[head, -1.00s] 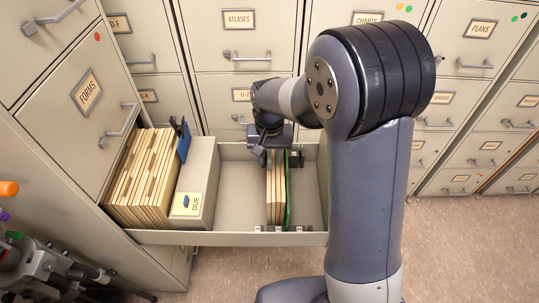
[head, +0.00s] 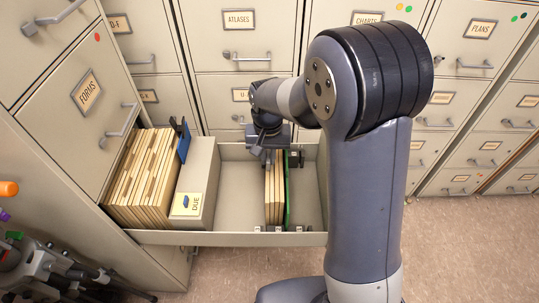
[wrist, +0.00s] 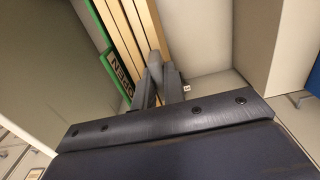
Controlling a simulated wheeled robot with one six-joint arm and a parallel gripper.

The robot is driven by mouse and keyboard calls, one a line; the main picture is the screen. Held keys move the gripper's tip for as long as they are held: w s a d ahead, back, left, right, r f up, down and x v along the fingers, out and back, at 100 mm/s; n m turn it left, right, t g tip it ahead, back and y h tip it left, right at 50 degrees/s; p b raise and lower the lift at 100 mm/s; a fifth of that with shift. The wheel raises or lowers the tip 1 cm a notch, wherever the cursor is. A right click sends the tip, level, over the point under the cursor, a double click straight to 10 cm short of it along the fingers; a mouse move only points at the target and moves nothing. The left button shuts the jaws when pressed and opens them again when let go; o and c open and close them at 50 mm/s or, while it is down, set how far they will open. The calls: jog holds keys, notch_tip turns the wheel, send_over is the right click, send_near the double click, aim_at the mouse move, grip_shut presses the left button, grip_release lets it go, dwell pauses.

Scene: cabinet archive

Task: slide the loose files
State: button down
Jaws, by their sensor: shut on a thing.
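The loose files (head: 273,195) are a thin upright stack of tan folders in the right part of an open drawer. A green divider (head: 287,195) with a dark clip stands against their right side. My gripper (head: 268,158) is at the far end of the stack, pointing down. In the wrist view, its fingers (wrist: 157,82) are close together, shut at the end of the tan files (wrist: 125,25). The green divider (wrist: 105,62) with a lettered black label is beside them there. The exact number of files between the fingers is hidden.
Cabinet fronts surround the drawer.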

jog(key=a+p, duration=0.2)
jog(key=a, duration=1.3)
jog(key=shift+w, duration=0.25)
jog(key=c, duration=1.5)
grip_release()
jog(key=shift+r, duration=0.1)
notch_tip(320, 180, up, 11)
jog(key=shift+f, duration=0.2)
